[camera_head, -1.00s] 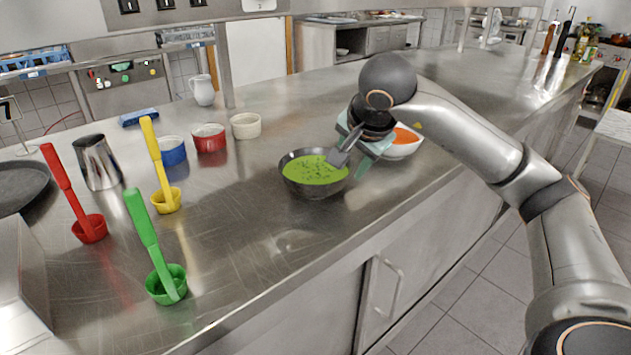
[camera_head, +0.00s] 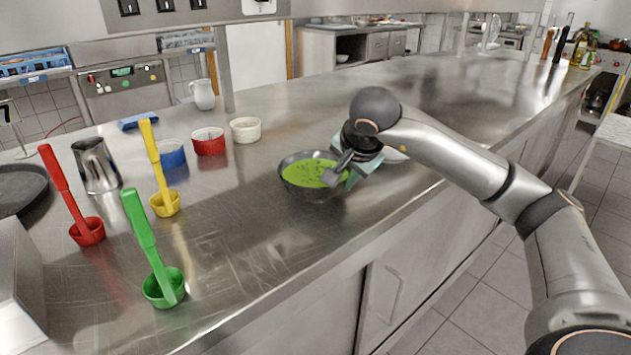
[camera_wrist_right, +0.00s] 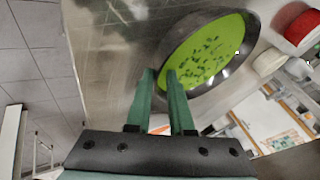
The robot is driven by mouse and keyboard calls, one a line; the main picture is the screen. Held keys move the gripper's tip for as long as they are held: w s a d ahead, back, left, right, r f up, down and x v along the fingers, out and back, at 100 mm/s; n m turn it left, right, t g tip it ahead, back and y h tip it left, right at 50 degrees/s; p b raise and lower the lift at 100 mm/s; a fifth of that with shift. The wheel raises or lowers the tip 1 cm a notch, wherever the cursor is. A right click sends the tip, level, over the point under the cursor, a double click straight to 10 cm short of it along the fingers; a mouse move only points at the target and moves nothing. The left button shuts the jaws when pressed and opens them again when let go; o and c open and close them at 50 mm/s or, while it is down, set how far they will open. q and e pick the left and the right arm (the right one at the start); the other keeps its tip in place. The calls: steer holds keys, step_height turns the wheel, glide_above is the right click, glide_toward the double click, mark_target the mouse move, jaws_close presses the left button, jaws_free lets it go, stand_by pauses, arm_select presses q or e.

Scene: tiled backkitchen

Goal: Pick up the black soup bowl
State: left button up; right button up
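The black soup bowl (camera_head: 312,192) stands upright on the steel counter, filled with green soup with dark bits. It also shows in the right wrist view (camera_wrist_right: 238,82), beyond the fingertips. My right gripper (camera_head: 342,174) is at the bowl's right edge in the head view, with one finger over the soup and the other by the outside of the rim. In the wrist view its two green fingers (camera_wrist_right: 160,74) are a small gap apart, beside the near rim. I see no clear grip on the rim. My left gripper is out of view.
A white bowl (camera_head: 396,156) is mostly hidden behind my right gripper. Red (camera_head: 208,142), blue (camera_head: 172,155) and cream (camera_head: 246,131) ramekins stand behind the soup bowl. Red, yellow and green ladles (camera_head: 163,286) and a steel jug (camera_head: 97,166) are to the left. Counter in front is clear.

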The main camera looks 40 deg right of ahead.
jaws_close()
steer(key=shift+s+a+f, duration=0.1)
steer(key=shift+f, duration=0.05)
stand_by(0.8)
